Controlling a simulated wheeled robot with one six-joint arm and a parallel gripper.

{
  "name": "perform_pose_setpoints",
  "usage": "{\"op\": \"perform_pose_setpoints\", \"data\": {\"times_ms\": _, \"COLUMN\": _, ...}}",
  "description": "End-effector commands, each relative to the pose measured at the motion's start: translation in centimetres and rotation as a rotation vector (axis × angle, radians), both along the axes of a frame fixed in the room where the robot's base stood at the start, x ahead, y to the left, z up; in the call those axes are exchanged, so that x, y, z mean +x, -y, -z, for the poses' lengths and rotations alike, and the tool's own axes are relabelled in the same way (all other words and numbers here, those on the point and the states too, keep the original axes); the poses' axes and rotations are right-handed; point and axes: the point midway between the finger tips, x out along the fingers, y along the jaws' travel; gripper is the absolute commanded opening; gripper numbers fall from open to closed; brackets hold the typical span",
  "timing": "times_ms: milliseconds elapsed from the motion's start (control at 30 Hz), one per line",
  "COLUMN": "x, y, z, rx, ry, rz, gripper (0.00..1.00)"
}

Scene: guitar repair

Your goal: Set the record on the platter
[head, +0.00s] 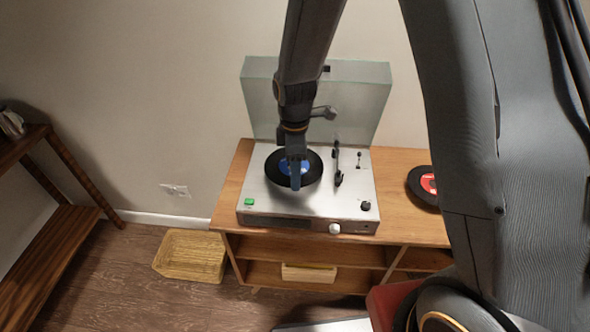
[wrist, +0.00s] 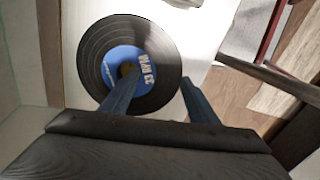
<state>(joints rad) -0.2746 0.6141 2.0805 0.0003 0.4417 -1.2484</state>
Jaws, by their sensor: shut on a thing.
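The black record with a blue label (head: 286,163) is over the platter area of the silver turntable (head: 262,197). It looks level. The platter is hidden under it, and I cannot tell whether the record touches it or is slightly above. My gripper (head: 296,178) points down at the record and is shut on it. In the wrist view the record (wrist: 98,55) shows below my gripper (wrist: 158,82), with one finger over the label and the other at the record's right edge.
The tonearm (head: 338,170) stands right of the record. The turntable's clear lid (head: 360,95) is raised behind. Another record with a red label (head: 422,187) lies on the wooden cabinet (head: 400,225) at right. A wicker basket (head: 190,256) is on the floor.

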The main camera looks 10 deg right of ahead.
Motion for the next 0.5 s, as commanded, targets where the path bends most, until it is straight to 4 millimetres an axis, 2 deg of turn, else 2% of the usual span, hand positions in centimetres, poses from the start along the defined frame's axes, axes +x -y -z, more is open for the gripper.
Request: {"op": "perform_pose_setpoints", "data": {"times_ms": 500, "x": -0.2, "y": 0.1, "z": -1.1, "rx": -0.002, "ry": -0.006, "rz": 0.0, "gripper": 0.33}}
